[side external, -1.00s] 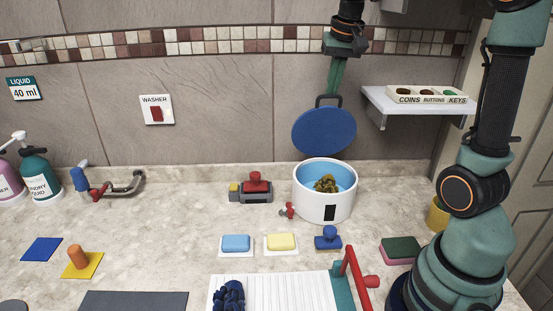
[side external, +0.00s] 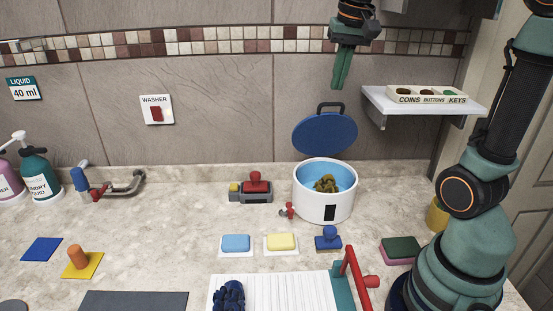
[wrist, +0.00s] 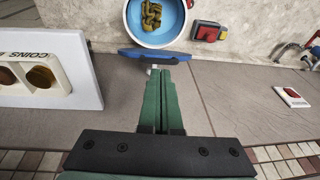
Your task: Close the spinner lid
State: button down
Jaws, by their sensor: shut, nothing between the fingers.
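The white spinner (side external: 322,207) stands on the counter with its round blue lid (side external: 325,136) raised above its back rim. The lid has a dark handle (side external: 330,107) at its upper edge. A brownish bundle (side external: 326,184) lies in the light-blue inside and also shows in the wrist view (wrist: 151,15). My gripper (side external: 341,87) is shut and empty, pointing down just above the handle. In the wrist view, my gripper's fingertips (wrist: 161,69) are near the lid (wrist: 156,56), which shows almost edge-on. I cannot tell whether they touch the handle.
A wall shelf (side external: 425,106) with a labelled tray (side external: 428,94) is right of my gripper. Soap bars and a blue-knobbed block (side external: 328,238) are in front.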

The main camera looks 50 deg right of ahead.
notch_tip(320, 180, up, 5)
jog(key=s+a, duration=0.2)
jog(key=w+d+r+g+y, duration=0.1)
jog(key=w+d+g, duration=0.3)
jog(key=w+d, duration=0.1)
jog(key=shift+w+r+y, duration=0.25)
jog(key=shift+w+y, duration=0.15)
jog(key=shift+w, duration=0.15)
jog(key=shift+s+a+f, duration=0.25)
jog(key=shift+f, duration=1.35)
jog(key=shift+s+a+f, duration=0.2)
jog(key=shift+a+f, duration=0.05)
jog(key=shift+f, duration=1.4)
jog(key=shift+s+a+f, duration=0.25)
jog(key=shift+f, duration=1.35)
jog(key=shift+s+a, duration=0.1)
jog(key=shift+s+a+f, duration=0.25)
jog(key=shift+s+a, duration=0.3)
jog(key=s+a+f, duration=0.3)
jog(key=f, duration=0.3)
jog(key=s+a+f+t, duration=0.1)
jog(key=s+a+f, duration=0.3)
jog(key=f, duration=0.2)
jog(key=s+a+f+t, duration=0.1)
jog(key=s+a+f, duration=0.2)
jog(key=f, duration=0.4)
jog(key=shift+s+a+h, duration=0.2)
jog(key=shift+h, duration=0.2)
